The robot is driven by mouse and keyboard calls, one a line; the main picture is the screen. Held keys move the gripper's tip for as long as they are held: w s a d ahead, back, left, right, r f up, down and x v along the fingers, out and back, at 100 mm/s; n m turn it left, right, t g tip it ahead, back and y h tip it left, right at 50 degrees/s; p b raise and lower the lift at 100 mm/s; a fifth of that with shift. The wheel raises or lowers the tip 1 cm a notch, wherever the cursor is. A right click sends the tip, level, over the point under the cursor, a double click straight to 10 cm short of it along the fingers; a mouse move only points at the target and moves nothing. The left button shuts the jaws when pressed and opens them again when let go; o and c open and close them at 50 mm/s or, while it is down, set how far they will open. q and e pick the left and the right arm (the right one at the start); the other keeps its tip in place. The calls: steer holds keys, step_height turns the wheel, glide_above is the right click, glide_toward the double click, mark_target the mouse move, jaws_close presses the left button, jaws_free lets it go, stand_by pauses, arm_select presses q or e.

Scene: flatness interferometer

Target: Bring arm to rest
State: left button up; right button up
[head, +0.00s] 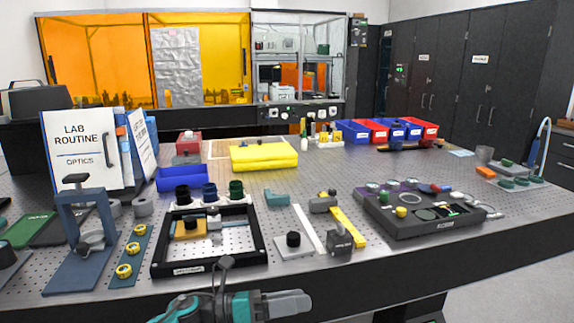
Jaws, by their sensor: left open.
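My left gripper (290,303) shows at the bottom of the head view, at the front of the optical table (340,280). It points to the right and is open, with nothing seen between its fingers. Part of my left arm (190,308), teal and grey, shows beside it at the lower edge. My right gripper is not in the head view.
A black-framed optical unit (255,255) stands behind my left gripper, with a blue stand (72,235) to its left. A dark tray of parts (425,220) lies to the right. Yellow blocks (264,156) and coloured bins (390,130) stand further back. Bare table shows at right.

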arm_select(q)
steer(key=s+a+f+m+t+y, duration=0.7)
steer(key=s+a+f+m+y, duration=0.9)
steer(key=m, duration=1.4)
steer(key=s+a+f, duration=0.2)
steer(key=s+f, duration=0.1)
steer(key=s, duration=0.1)
steer(key=shift+s+a+f+t, duration=0.2)
steer(key=shift+a+t, duration=0.1)
steer(key=shift+t, duration=0.1)
